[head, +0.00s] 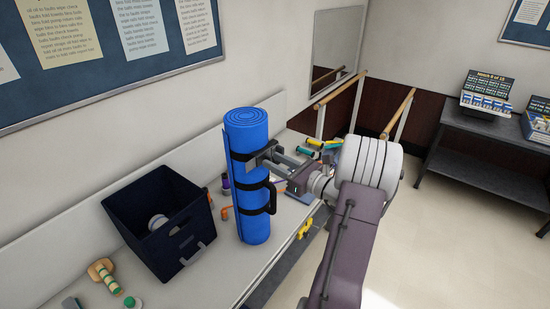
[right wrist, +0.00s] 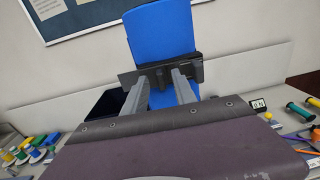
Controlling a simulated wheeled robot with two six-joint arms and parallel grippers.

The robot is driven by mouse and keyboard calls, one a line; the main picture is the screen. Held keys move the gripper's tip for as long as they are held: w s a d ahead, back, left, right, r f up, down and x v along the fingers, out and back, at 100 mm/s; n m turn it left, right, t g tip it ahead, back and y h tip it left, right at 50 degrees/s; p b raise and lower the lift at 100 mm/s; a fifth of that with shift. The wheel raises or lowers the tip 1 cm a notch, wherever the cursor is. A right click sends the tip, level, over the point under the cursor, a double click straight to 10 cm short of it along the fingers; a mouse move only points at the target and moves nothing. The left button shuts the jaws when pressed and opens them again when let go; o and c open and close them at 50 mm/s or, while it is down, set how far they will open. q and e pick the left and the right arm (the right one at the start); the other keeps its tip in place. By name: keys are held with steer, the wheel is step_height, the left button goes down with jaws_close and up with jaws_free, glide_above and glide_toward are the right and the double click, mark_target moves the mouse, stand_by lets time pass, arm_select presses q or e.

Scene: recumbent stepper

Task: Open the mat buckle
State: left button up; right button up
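A rolled blue mat (head: 247,200) stands upright on the counter, bound by black straps, with a black carry handle (head: 271,197) on its right side. The upper black strap (head: 240,156) carries a dark buckle part (right wrist: 160,74), which shows in the right wrist view across the mat. My right gripper (head: 269,157) is at the mat's upper right side, level with that strap. Its two grey fingers are apart, with their tips at the buckle part; I cannot tell whether they touch it. The buckle's fine detail is too small to make out. My left gripper is not in view.
A dark open bin (head: 160,225) stands on the counter left of the mat. Small items, including a wooden piece with green bands (head: 104,275), lie at the front left. Coloured rollers (head: 322,144) lie behind my right gripper. The wall is close behind.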

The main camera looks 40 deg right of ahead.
steer(key=shift+w+a, duration=0.1)
steer(key=shift+w, duration=0.05)
steer(key=shift+w+f, duration=0.1)
steer(key=shift+w, duration=0.1)
jaws_close()
steer(key=shift+s+a+m+g+h+b, duration=0.15)
steer(key=shift+s+a+m+h+b, duration=0.25)
steer(key=shift+m+h+b, duration=1.85)
steer(key=shift+s+a+m+g+h+b, duration=0.1)
steer(key=shift+s+a+g+h+b, duration=0.3)
steer(key=shift+h+b, duration=2.15)
steer(key=shift+s+a+m+t+h+b, duration=0.15)
steer(key=shift+a+m+h+b, duration=0.75)
steer(key=shift+b, duration=3.2)
steer(key=shift+d+m+y, duration=0.25)
steer(key=shift+d+y, duration=0.05)
steer(key=shift+d, duration=0.05)
